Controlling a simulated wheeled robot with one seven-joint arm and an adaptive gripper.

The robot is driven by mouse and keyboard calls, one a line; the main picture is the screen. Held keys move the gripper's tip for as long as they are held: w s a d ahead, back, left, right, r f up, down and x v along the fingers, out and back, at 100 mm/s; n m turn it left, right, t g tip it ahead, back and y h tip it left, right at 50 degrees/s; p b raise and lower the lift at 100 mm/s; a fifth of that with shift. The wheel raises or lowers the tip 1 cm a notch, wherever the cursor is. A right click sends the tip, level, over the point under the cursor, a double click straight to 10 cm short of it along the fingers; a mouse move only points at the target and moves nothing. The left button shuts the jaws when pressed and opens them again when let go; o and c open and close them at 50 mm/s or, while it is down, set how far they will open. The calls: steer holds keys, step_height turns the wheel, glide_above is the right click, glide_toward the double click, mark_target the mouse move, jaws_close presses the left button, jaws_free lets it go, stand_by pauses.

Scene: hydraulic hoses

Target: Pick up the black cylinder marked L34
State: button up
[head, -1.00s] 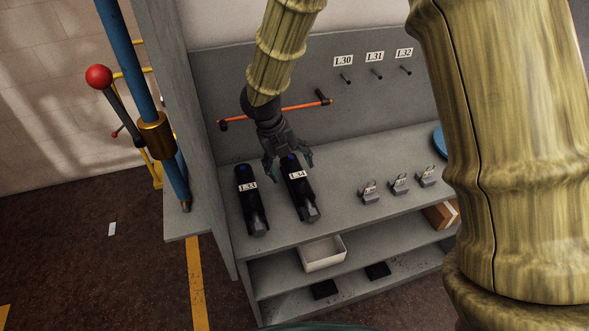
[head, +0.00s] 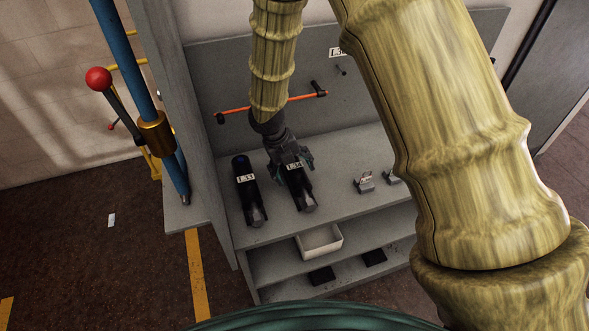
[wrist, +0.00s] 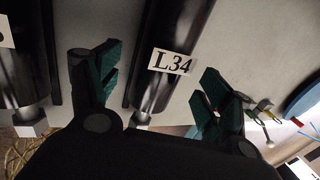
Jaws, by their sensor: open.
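The black cylinder marked L34 (head: 300,188) lies on the grey upper shelf, its white label facing up. It also shows in the wrist view (wrist: 157,88), between the two fingers. My gripper (head: 290,160) is over its far end in the head view. The gripper in the wrist view (wrist: 160,80) is open, with one green-padded finger on each side of the cylinder and visible gaps to both. Whether the fingertips reach down beside it I cannot tell. The palm hides part of the near view.
A second black cylinder, marked L33 (head: 247,200), lies close to the left of it. Small metal blocks (head: 364,182) stand to the right. An orange bar (head: 240,109) runs along the back panel (head: 225,85). A white box (head: 320,243) sits on the shelf below.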

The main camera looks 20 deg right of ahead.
steer(key=shift+x, duration=1.3)
steer(key=shift+r, duration=0.15)
jaws_close()
